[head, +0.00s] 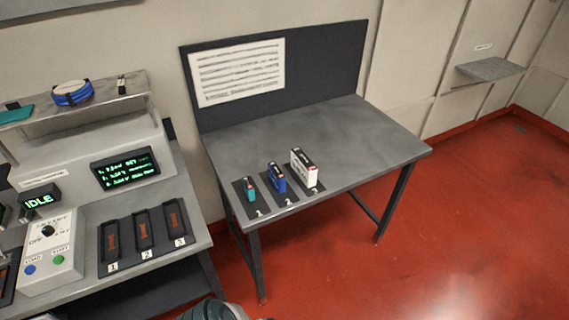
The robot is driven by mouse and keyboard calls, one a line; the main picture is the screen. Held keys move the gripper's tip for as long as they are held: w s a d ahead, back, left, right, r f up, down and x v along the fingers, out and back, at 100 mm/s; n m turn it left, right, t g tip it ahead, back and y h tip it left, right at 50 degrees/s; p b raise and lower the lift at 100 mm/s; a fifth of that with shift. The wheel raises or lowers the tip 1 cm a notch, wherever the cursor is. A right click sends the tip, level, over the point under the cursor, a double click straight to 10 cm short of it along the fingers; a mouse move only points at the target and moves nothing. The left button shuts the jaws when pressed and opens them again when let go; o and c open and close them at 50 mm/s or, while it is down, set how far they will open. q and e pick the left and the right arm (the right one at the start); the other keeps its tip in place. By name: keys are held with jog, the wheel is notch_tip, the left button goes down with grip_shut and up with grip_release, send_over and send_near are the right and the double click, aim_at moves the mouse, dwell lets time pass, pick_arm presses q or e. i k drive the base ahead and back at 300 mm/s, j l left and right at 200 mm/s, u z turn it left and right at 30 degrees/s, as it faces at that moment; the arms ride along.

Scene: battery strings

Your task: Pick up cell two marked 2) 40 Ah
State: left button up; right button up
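Three box-shaped cells stand upright on dark numbered pads near the left front edge of the grey table (340,135). The middle one, a blue cell (277,178) with a light top, stands on the pad that seems marked 2. A smaller teal cell (249,190) stands to its left on the pad marked 1. A larger white cell (304,170) with a dark and red top stands to its right. The print on the cells is too small to read. Neither gripper's fingers show; a rounded grey part at the bottom edge looks like mine.
A bench at left holds three dark empty-looking bays (144,231) numbered 1 to 3, a control box (50,250) with a knob and buttons, and a green-text screen (125,168). A notice board (238,72) backs the table. The table's right side and the red floor are clear.

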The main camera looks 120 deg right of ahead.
aim_at(276, 177)
jog(key=k+z, duration=0.15)
jog(key=z, duration=0.25)
jog(key=k+z, duration=0.15)
jog(key=z, duration=0.3)
jog(key=k+l+z, duration=0.1)
jog(key=z, duration=0.3)
jog(key=k, duration=0.05)
